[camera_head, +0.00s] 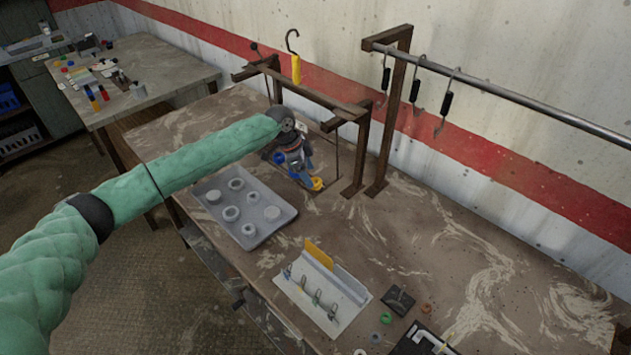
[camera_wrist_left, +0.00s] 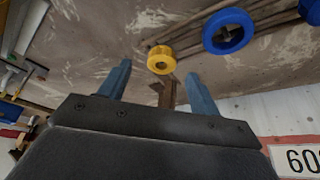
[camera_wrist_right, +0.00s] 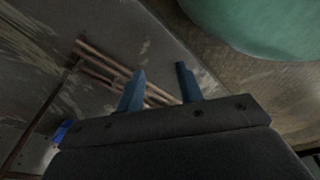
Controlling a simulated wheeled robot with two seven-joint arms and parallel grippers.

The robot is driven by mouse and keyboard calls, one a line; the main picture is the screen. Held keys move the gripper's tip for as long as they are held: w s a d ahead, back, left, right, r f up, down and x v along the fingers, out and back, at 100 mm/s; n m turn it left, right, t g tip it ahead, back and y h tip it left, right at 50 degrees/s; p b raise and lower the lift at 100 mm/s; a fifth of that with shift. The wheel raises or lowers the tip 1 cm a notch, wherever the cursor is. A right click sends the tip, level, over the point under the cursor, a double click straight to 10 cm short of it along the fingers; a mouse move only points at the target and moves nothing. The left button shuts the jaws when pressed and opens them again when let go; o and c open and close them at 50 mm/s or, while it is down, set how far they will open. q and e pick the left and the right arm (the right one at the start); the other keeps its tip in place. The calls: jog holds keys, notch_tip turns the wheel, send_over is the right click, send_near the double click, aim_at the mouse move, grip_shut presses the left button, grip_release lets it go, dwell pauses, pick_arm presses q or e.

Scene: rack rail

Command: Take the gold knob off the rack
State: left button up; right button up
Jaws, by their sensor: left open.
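The gold knob (camera_head: 317,184) is a small yellow ring-shaped piece low at the wooden rack (camera_head: 345,107), just below my left gripper (camera_head: 303,176). In the left wrist view the gold knob (camera_wrist_left: 161,61) shows between and beyond the open fingertips (camera_wrist_left: 158,70), with gaps on both sides. A larger blue knob (camera_wrist_left: 229,31) is to its right there, and also shows in the head view (camera_head: 279,158). The left hand hides part of the rack. My right gripper (camera_wrist_right: 160,70) shows only in its wrist view, with its fingers apart and nothing between them.
A grey tray (camera_head: 256,235) with several white rings lies left of the rack. A white holder (camera_head: 322,290) with clips sits in front. A rail (camera_head: 520,98) with several hooks runs at the right. A yellow-handled hook (camera_head: 296,68) stands behind. The table's right side is mostly clear.

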aim_at(314, 178)
pick_arm(q)
jog(key=p+x, duration=0.2)
jog(key=x, duration=0.1)
jog(key=shift+w+d+r, duration=0.1)
jog(key=shift+w+d, duration=0.05)
jog(key=shift+d, duration=0.15)
pick_arm(e)
jog(key=s, duration=0.3)
jog(key=s+d, duration=0.1)
jog(key=s, duration=0.1)
jog(key=shift+s+f, duration=0.1)
jog(key=shift+f, duration=0.25)
pick_arm(q)
jog(key=shift+f, duration=0.35)
jog(key=c, duration=1.1)
pick_arm(e)
jog(key=shift+s+d+f+g, duration=0.2)
jog(key=shift+s+g, duration=0.1)
jog(key=shift+s, duration=0.2)
pick_arm(q)
jog(key=shift+d, duration=0.1)
